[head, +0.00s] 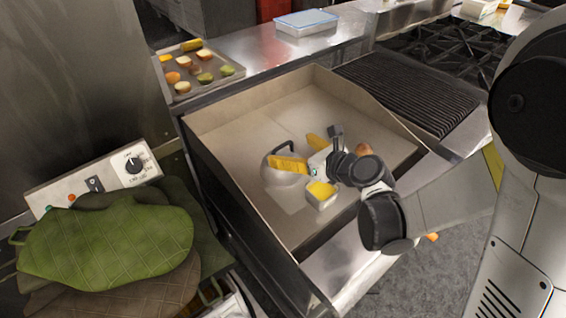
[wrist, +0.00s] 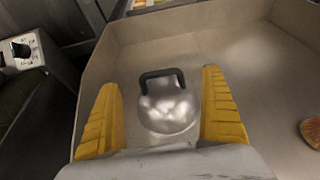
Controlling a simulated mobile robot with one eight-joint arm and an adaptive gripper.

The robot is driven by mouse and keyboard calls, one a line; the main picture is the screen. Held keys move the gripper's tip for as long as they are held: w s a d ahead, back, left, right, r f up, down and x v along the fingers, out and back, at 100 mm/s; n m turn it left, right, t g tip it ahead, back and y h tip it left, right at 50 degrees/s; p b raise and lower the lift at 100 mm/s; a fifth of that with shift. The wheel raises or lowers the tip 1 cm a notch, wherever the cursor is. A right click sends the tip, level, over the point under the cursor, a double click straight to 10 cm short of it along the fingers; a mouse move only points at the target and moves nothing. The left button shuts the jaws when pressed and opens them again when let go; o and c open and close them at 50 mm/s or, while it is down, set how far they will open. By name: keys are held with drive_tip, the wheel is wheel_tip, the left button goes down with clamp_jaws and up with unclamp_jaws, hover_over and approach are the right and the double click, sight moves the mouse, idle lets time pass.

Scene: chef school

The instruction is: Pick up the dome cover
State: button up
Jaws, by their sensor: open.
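The dome cover (wrist: 170,105) is a shiny silver dome with a dark arched handle (wrist: 162,74) on top. It sits upright on the floor of a beige, walled griddle box. In the head view the dome cover (head: 279,176) is partly hidden behind a yellow finger. My gripper (wrist: 165,112) is open, with its yellow ribbed fingers spread to the left and right of the dome in the wrist view. Nothing is held between them. In the head view my gripper (head: 304,176) is low inside the box; I cannot tell whether a finger touches the dome.
The box's raised walls (head: 254,95) surround the dome. A round brownish food item (wrist: 311,132) lies at the right in the wrist view. A food tray (head: 206,80), a lidded container (head: 306,23) and a ribbed grill (head: 402,92) are beyond. Green mitts (head: 105,240) lie at left.

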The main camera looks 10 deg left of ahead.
sight(284, 146)
drive_tip(key=b+x, duration=0.1)
drive_tip(key=x, duration=0.3)
drive_tip(key=shift+w+a+f, duration=0.1)
drive_tip(key=shift+w+a, duration=0.05)
drive_tip(key=shift+a, duration=0.05)
drive_tip(key=shift+d, duration=0.1)
drive_tip(key=shift+c, duration=0.6)
drive_tip(key=c, duration=1.4)
